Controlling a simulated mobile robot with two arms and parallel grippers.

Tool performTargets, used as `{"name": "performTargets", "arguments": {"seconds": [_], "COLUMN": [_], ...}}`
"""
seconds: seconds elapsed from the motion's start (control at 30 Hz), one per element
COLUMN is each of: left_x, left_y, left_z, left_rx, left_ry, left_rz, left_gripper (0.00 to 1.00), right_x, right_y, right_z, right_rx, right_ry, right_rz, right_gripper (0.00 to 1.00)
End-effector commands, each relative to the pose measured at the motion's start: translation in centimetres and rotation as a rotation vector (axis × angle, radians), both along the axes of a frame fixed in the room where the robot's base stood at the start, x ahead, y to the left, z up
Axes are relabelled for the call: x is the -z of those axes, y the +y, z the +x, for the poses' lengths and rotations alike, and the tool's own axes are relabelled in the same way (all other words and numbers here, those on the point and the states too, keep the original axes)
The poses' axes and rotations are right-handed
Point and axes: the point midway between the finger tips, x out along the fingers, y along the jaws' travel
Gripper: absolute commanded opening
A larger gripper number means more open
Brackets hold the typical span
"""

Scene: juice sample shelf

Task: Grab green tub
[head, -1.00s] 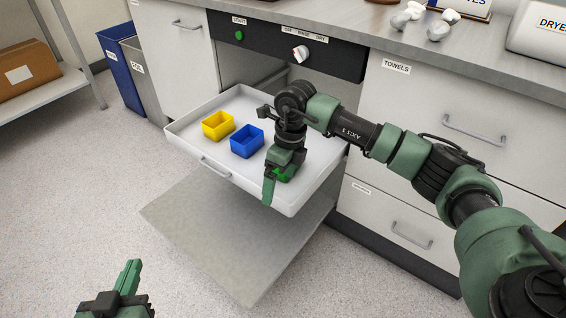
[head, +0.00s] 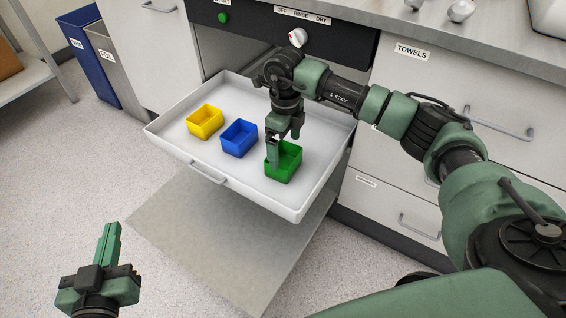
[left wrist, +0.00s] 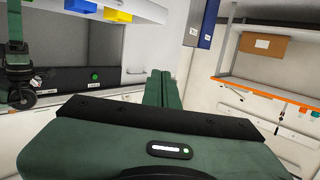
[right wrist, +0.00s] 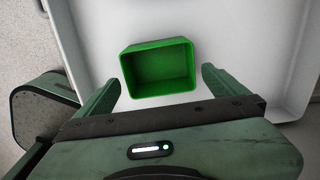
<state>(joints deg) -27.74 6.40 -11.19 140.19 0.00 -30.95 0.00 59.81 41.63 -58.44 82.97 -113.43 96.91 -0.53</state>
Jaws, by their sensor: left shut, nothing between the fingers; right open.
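The green tub (head: 285,168) is an open, empty box standing in the right part of the white pull-out tray (head: 260,199). In the right wrist view the green tub (right wrist: 158,72) lies ahead of and between the fingertips. My right gripper (head: 284,155) is open above the tub, pointing down; in its wrist view the spread fingers (right wrist: 162,82) hold nothing. One finger overlaps the tub in the head view; I cannot tell whether it touches. My left gripper (head: 110,228) is shut and empty, low at the left over the floor. Its closed fingers show in the left wrist view (left wrist: 159,75).
A blue tub (head: 239,139) and a yellow tub (head: 205,122) stand left of the green one in the tray. An open flap (head: 220,230) lies below the tray. Drawers (head: 415,221) are to the right, bins (head: 110,70) at the back left.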

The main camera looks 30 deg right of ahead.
Motion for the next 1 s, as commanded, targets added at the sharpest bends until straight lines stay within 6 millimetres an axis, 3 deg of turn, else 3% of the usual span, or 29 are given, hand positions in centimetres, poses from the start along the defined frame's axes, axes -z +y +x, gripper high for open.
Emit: {"name": "performTargets", "arguments": {"seconds": [0.4,0.77,0.97,1.0], "left_x": [-6.8,-8.1,-8.1,-8.1], "left_y": [-1.1,-1.2,-1.2,-1.2], "left_z": [0.3,0.1,0.1,0.1], "left_rx": [0.022,0.025,0.025,0.025], "left_ry": [-0.357,-0.414,-0.413,-0.413], "left_rz": [-0.092,-0.108,-0.107,-0.107], "left_gripper": [0.00,0.00,0.00,0.00], "right_x": [4.4,4.9,4.9,4.9], "right_y": [0.3,0.3,0.3,0.3], "right_z": [0.2,0.3,0.3,0.3], "right_rx": [0.000,-0.001,-0.001,-0.001], "right_ry": [0.002,0.001,0.001,0.001], "right_rz": [0.001,0.001,0.001,0.001], "right_gripper": [1.00,1.00,0.50,0.50]}}
